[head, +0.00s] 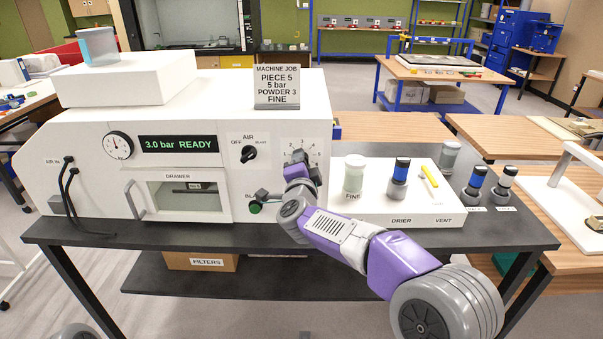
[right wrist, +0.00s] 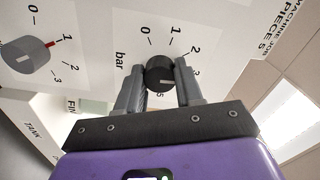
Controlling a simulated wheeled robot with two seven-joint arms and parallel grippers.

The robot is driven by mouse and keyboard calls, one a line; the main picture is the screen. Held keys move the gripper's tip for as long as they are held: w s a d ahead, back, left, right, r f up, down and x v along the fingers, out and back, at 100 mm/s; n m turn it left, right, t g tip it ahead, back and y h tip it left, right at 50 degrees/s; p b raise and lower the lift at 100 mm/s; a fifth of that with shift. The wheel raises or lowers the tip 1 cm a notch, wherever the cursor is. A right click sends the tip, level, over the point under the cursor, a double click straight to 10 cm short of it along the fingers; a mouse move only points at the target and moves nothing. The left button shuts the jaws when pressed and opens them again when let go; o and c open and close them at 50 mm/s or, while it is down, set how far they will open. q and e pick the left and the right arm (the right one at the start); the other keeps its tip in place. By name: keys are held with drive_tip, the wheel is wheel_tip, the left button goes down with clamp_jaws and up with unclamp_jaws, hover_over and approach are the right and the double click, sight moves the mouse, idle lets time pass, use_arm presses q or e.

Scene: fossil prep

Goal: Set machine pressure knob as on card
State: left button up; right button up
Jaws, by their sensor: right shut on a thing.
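The white machine (head: 200,110) stands on the dark table. Its card (head: 277,87) reads piece 5, 5 bar, powder 3, fine. Its green display (head: 179,145) reads 3.0 bar READY. The black pressure knob (right wrist: 160,73) sits on the "bar" scale in the right wrist view, where 0, 1, 2 and 3 show. My right gripper (right wrist: 160,82) is shut on this knob, a finger on each side. In the head view my right gripper (head: 297,172) covers the knob and part of its scale. My left gripper is out of view.
A grey knob (right wrist: 25,55) with a 0 to 3 scale is close by in the right wrist view. The AIR knob (head: 250,153) is left of my gripper, and a green button (head: 255,208) is below. A white tray (head: 400,212) with jars stands right.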

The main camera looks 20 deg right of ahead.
drive_tip(key=shift+m+b, duration=5.4)
drive_tip(key=shift+m, duration=2.9)
drive_tip(key=o, duration=1)
drive_tip(key=shift+s, duration=0.15)
drive_tip(key=v, duration=0.7)
drive_tip(key=shift+s+a+r, duration=0.1)
drive_tip(key=shift+s, duration=0.1)
